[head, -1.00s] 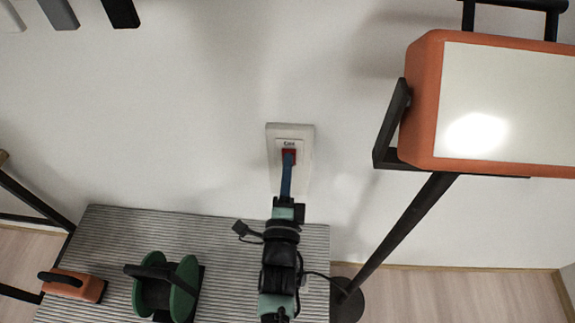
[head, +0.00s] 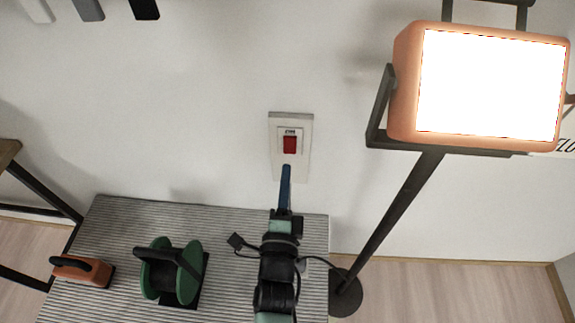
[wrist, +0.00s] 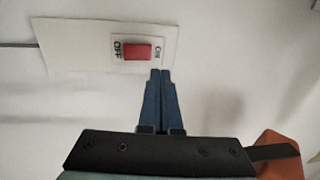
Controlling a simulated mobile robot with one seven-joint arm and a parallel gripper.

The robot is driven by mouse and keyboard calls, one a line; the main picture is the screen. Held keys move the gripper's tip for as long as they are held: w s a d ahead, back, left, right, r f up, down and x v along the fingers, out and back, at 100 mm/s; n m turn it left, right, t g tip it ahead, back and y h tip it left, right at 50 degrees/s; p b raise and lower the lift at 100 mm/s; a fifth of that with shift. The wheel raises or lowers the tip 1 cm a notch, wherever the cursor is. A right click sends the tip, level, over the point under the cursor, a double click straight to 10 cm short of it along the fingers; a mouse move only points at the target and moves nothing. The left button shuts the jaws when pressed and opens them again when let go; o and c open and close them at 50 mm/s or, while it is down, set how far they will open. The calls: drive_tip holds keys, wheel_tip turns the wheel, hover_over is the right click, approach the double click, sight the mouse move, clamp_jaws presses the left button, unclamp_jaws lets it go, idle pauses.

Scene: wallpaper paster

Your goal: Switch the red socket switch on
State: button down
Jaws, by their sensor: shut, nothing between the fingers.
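The red socket switch (head: 289,145) sits in a white plate (head: 305,125) on the wall. In the wrist view the red switch (wrist: 138,51) lies between an OFF marking on its left and an ON marking on its right. My gripper (head: 286,168) has thin blue fingers and is just below the red switch in the head view. In the wrist view the shut fingertips (wrist: 160,71) are apart from the red rocker, near the ON end. Nothing is held. The rocker's exact tilt is hard to tell.
An orange work lamp (head: 404,95) glows bright white on a dark stand to the right. Below is a striped table (head: 225,225) with a green reel (head: 158,270) and an orange-based tool (head: 85,271). The wall around the plate is clear.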

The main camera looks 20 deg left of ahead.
drive_tip(key=v, duration=0.2)
drive_tip(key=r+v, duration=0.1)
drive_tip(key=v, duration=0.2)
drive_tip(key=shift+s+d, duration=0.1)
drive_tip(key=shift+s, duration=0.25)
drive_tip(key=shift+r, duration=0.1)
drive_tip(key=w+d+r+n+t+p, duration=0.15)
drive_tip(key=w+r+n, duration=0.25)
drive_tip(key=r, duration=1.2)
drive_tip(key=w+r+n+t+p, duration=0.2)
drive_tip(key=w+r+n+p, duration=0.15)
drive_tip(key=r, duration=1.25)
drive_tip(key=s+d+r+n+t+h+p, duration=0.1)
drive_tip(key=s+d+r+n, duration=0.1)
drive_tip(key=r, duration=0.8)
drive_tip(key=s+d+r+n+t+h, duration=0.1)
drive_tip(key=s+r, duration=0.4)
drive_tip(key=r, duration=0.5)
drive_tip(key=s+d+r+n+t+h+p, duration=0.1)
drive_tip(key=s+d+r+n+t, duration=0.2)
drive_tip(key=r, duration=0.7)
drive_tip(key=shift+s+d+r+n+h+p, duration=0.35)
drive_tip(key=shift+s+d+n, duration=0.35)
drive_tip(key=shift+d+n, duration=0.45)
